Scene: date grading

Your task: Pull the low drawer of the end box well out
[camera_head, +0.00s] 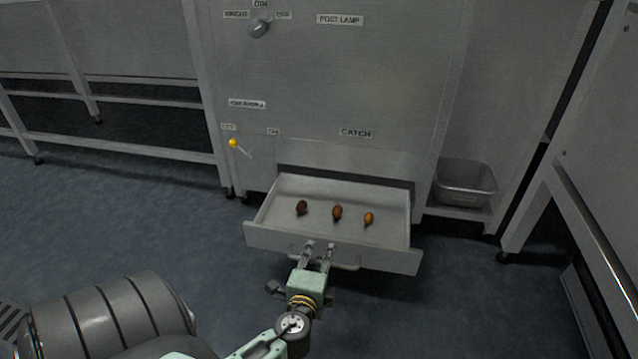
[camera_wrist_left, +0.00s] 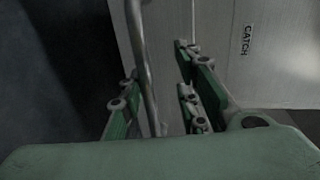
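The low drawer (camera_head: 335,248) of the grey steel end box (camera_head: 330,85) stands well out below the CATCH label. In the left wrist view, the handle bar passes between the open fingers (camera_wrist_left: 160,100), nearer the left finger, with a gap to the right one. My right gripper is not in view.
A yellow-tipped lever (camera_head: 233,143) and a knob (camera_head: 259,28) sit on the box's face. A metal bin (camera_head: 465,183) stands on a low shelf right of the drawer. Steel table legs flank both sides. The blue floor before the drawer is clear.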

